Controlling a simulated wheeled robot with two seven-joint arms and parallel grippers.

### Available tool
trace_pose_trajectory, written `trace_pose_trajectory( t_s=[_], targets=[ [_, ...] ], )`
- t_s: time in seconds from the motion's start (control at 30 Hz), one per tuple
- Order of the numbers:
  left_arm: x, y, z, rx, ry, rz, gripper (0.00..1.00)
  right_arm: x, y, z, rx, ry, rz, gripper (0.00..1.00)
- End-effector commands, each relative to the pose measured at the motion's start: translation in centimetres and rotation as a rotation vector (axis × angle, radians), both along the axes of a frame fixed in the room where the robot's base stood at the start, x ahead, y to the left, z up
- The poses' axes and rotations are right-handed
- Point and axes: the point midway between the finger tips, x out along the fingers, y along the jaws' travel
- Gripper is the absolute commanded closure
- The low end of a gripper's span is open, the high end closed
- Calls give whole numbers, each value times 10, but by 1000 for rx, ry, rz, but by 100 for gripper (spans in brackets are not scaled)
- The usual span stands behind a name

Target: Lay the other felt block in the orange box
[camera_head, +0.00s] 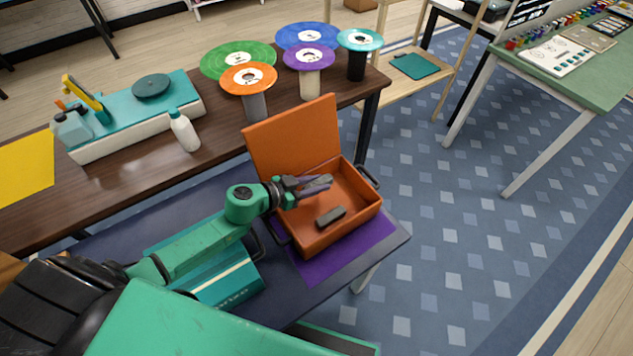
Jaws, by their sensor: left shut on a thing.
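The orange box (355,215) stands open on a purple mat (335,262), its lid (293,138) raised at the back. A dark grey felt block (331,216) lies inside on the box floor. My left gripper (318,185) reaches in from the left over the box, above and behind that block. It is shut on a dark felt block, mostly hidden by the fingers, so its exact outline is hard to tell. My right gripper is not in view.
The box has dark handles at its sides (368,176). A teal case (235,285) lies left of it, under my arm. Behind, a brown table (110,188) holds a white bottle (184,131) and several coloured discs on stands (248,78). Right of the box is open floor.

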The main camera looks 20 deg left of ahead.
Motion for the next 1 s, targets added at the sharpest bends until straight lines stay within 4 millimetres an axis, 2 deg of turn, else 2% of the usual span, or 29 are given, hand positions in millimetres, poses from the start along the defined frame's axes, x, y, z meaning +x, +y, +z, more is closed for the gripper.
trace_pose_trajectory(
  t_s=[0.03, 0.07, 0.1, 0.4, 0.57, 0.63, 0.8, 1.0],
  targets=[
    [0, 0, 0, 0, 0, 0, 55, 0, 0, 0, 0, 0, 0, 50],
    [0, 0, 1, 0, 0, 0, 43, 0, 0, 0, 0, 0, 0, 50],
    [0, 0, 1, 1, -1, 0, 36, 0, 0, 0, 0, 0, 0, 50],
    [0, 0, 2, 1, -1, 1, 36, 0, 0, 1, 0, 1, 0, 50],
    [0, 1, 18, 3, -3, -1, 36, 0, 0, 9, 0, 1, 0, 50],
    [-12, 10, 17, 4, 3, 1, 36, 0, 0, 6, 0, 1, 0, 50],
    [-40, 33, 31, 4, 5, -1, 36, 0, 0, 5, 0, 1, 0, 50],
    [-65, 52, 46, 2, 4, -1, 36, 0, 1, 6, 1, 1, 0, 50]
  ],
)
